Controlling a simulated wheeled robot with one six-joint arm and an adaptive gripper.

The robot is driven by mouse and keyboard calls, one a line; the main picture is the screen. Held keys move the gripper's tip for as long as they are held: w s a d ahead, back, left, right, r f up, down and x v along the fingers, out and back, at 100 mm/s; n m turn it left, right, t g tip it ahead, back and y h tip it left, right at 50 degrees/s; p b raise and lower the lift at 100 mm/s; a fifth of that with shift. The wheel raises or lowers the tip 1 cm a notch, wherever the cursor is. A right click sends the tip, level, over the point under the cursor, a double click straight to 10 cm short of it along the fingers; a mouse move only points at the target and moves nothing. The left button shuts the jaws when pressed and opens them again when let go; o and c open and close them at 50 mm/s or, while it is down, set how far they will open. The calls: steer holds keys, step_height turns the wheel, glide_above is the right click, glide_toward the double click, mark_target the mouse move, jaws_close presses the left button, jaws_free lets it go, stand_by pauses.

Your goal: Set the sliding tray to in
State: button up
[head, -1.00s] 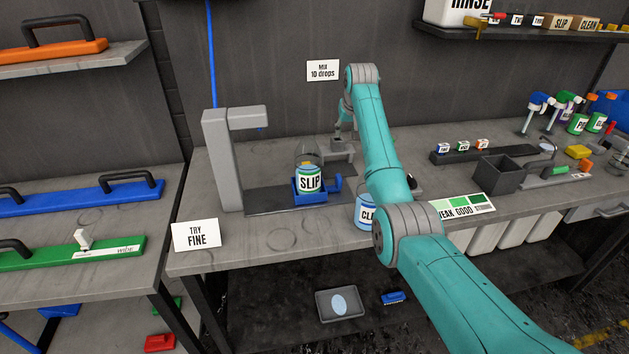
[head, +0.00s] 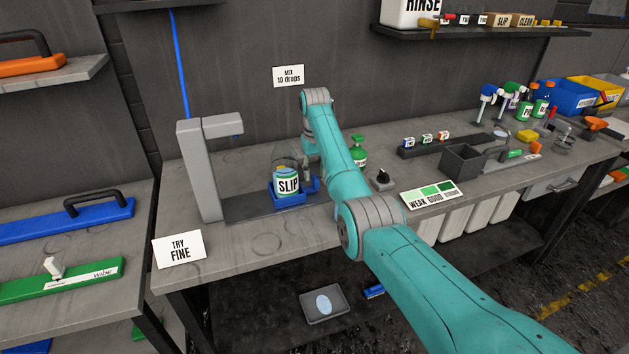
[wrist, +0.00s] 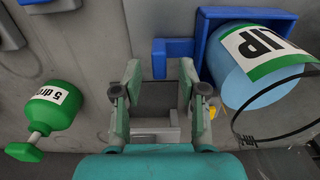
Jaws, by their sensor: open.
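The sliding tray (head: 292,199) is a small blue holder with a blue handle at its right. In the head view, my arm partly hides the gripper beside the handle.
A green bottle (wrist: 50,105) labelled 5 drops is left of my gripper. In the head view, a black knob (head: 383,176), a colour card (head: 430,196) and a dark box (head: 462,160) stand to the right.

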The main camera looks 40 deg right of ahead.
mark_target(315, 177)
steer(key=shift+f, duration=1.8)
jaws_close()
